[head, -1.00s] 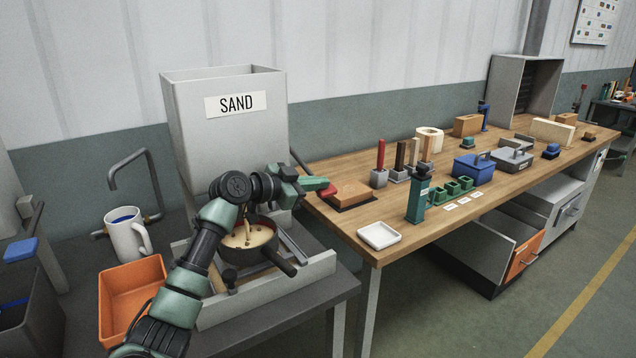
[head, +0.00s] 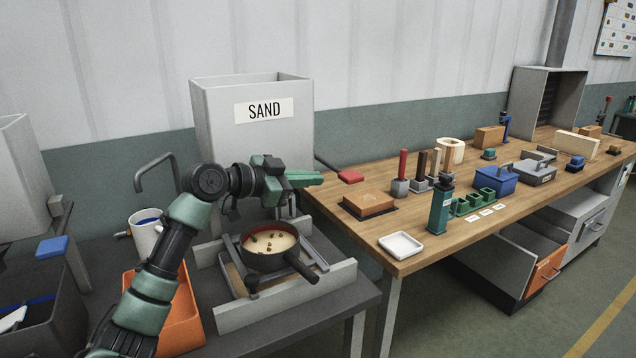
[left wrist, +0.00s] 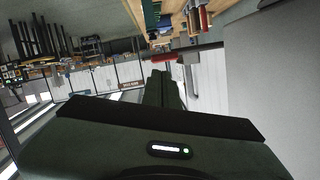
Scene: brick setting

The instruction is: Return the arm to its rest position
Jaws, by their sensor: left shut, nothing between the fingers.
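My left arm comes in from the lower left of the head view and bends to the right at its upper end. My left gripper (head: 304,178) is shut and empty, held in the air in front of the grey SAND bin (head: 255,140). Its green fingers point right, close to the red-ended lever (head: 350,176); I cannot tell whether they touch. In the left wrist view the shut fingers (left wrist: 160,85) show at the middle. My right gripper is not in view.
Below the gripper, a dark pan (head: 270,262) with pale contents and small lumps sits in a grey frame (head: 288,298). The wooden bench (head: 420,245) at right holds tools and blocks.

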